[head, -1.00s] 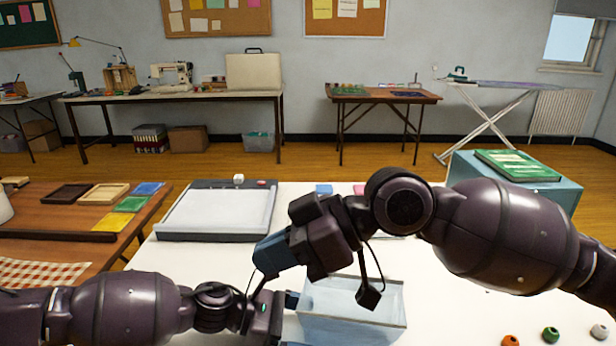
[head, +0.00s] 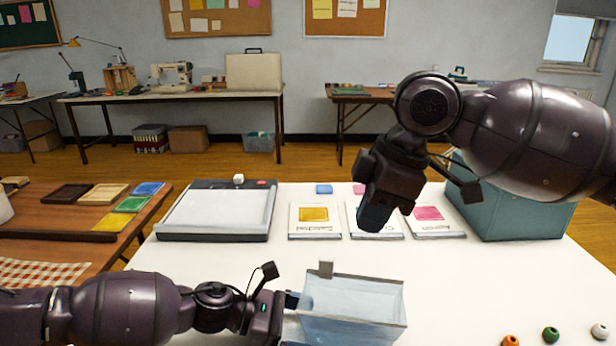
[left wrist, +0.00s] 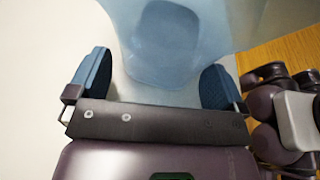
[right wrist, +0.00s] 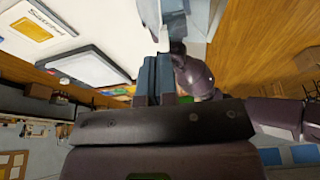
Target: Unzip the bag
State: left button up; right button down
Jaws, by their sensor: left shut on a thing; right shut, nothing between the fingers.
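The bag (head: 352,318) is a translucent pale-blue, box-shaped bag standing on the white table in front of me. A small beige tab (head: 326,269) stands up at the left end of its far rim. The top looks open along the visible rim, though I cannot make out the zip's teeth. My left gripper (head: 291,302) is shut on the bag's left side; in the left wrist view its fingers lie either side of the blue bag (left wrist: 165,45). My right gripper (head: 374,216) is shut and empty, raised above and beyond the bag, apart from the tab. Its fingers meet in the right wrist view (right wrist: 155,72).
A light pad (head: 217,212) lies at the table's back left. Several cards with coloured patches, one yellow (head: 314,216), lie along the back. A teal box (head: 520,215) stands back right. Small beads, one green (head: 551,335), lie front right. The table's right middle is clear.

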jog(key=shift+x, duration=3.3)
jog(key=shift+a+f, duration=0.2)
jog(key=shift+f, duration=0.05)
jog(key=a+v, duration=0.1)
jog(key=v, duration=0.6)
jog(key=shift+r, duration=0.2)
dwell(0.4)
pick_arm(q)
jog(key=o, duration=0.3)
